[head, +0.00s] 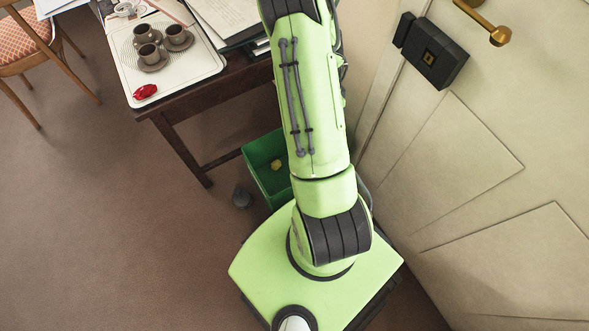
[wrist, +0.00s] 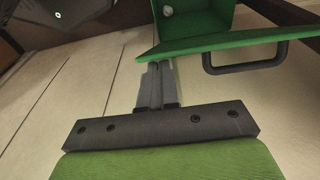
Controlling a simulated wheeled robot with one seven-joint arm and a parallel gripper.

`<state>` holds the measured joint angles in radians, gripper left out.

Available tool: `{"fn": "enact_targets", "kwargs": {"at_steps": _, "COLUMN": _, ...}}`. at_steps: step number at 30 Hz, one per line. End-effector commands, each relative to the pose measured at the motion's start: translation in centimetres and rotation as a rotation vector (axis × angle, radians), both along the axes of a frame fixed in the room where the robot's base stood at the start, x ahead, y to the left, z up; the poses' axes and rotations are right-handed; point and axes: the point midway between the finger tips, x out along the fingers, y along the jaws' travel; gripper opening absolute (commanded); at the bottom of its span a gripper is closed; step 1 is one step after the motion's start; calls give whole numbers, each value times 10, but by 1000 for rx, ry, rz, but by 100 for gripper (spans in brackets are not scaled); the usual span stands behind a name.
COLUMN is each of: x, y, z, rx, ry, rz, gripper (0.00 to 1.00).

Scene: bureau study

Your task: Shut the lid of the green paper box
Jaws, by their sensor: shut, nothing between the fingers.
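The green paper box (head: 262,158) stands on the floor beside the desk, partly hidden behind my arm. Its top is open, and a small yellowish crumpled thing lies inside. In the wrist view the open box (wrist: 200,20) is at the top, with a pale crumpled bit inside. A green panel, seemingly the opened lid (wrist: 215,43), sticks out toward me with a dark handle (wrist: 247,66) beside it. My gripper (wrist: 158,66) is shut and empty, its tips at the panel's left end. I cannot tell whether they touch it. The gripper is hidden in the head view.
A dark wooden desk (head: 190,102) bears a tray (head: 128,75) with brown cups and a red object. A cream door (head: 480,160) with a black lock and brass handle is close on the right.

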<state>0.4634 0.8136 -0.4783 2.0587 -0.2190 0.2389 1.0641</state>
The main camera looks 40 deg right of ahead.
Motion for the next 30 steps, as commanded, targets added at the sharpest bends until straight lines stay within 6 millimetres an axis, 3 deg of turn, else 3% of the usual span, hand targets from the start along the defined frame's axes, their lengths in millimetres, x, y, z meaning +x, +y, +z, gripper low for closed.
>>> {"fn": "enact_targets", "kwargs": {"at_steps": 20, "x": 14, "y": 59, "z": -34, "rx": 4, "ry": 0, "rz": 4, "gripper": 0}}
{"fn": "enact_targets", "kwargs": {"at_steps": 30, "x": 15, "y": 63, "z": -37, "rx": 2, "ry": -1, "rz": 2, "gripper": 0}}
